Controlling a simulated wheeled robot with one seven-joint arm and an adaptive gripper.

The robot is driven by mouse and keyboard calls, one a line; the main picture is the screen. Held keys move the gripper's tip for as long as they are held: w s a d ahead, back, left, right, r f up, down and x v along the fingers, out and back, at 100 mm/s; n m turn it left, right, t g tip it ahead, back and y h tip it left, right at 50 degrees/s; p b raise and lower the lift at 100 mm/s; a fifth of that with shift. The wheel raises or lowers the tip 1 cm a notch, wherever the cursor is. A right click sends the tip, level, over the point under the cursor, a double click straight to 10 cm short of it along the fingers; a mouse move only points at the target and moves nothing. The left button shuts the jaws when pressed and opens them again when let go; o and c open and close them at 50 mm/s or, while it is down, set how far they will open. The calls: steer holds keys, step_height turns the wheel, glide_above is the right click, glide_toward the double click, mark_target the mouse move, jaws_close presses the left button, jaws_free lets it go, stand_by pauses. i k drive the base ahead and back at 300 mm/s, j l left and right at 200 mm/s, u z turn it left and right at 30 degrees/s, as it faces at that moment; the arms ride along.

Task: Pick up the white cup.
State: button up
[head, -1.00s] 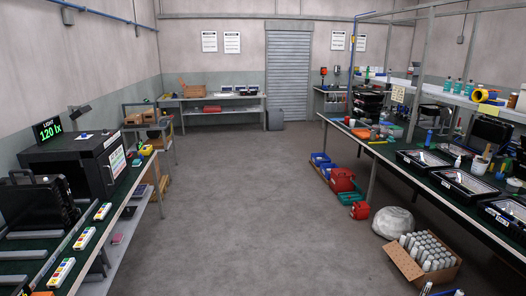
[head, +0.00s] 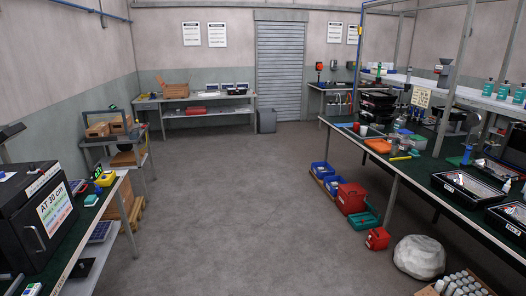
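A small white, cup-like object (head: 363,131) stands near the left part of the long right workbench (head: 398,168), beside a red item. It is too small to tell for certain that it is the white cup. My gripper does not show in the head view, so its position and state are not visible.
The grey floor (head: 225,200) is open down the middle. A black box (head: 38,222) stands on the left bench. A shutter door (head: 280,70) is at the back.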

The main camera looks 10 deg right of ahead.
mark_target(363, 129)
steer(key=i, duration=2.05)
steer(key=i+l+z, duration=0.15)
steer(key=i+z, duration=0.15)
steer(key=i, duration=0.25)
steer(key=i+z, duration=0.3)
steer(key=i, duration=0.25)
steer(key=i+j+z, duration=0.15)
steer(key=i+z, duration=0.2)
steer(key=i, duration=0.2)
steer(key=i+j+z, duration=0.3)
steer(key=i, duration=0.25)
steer(key=i+l+z, duration=0.1)
steer(key=i+z, duration=0.15)
steer(key=i, duration=0.8)
steer(key=i+j+z, duration=0.2)
steer(key=i, duration=0.8)
steer(key=l, duration=0.1)
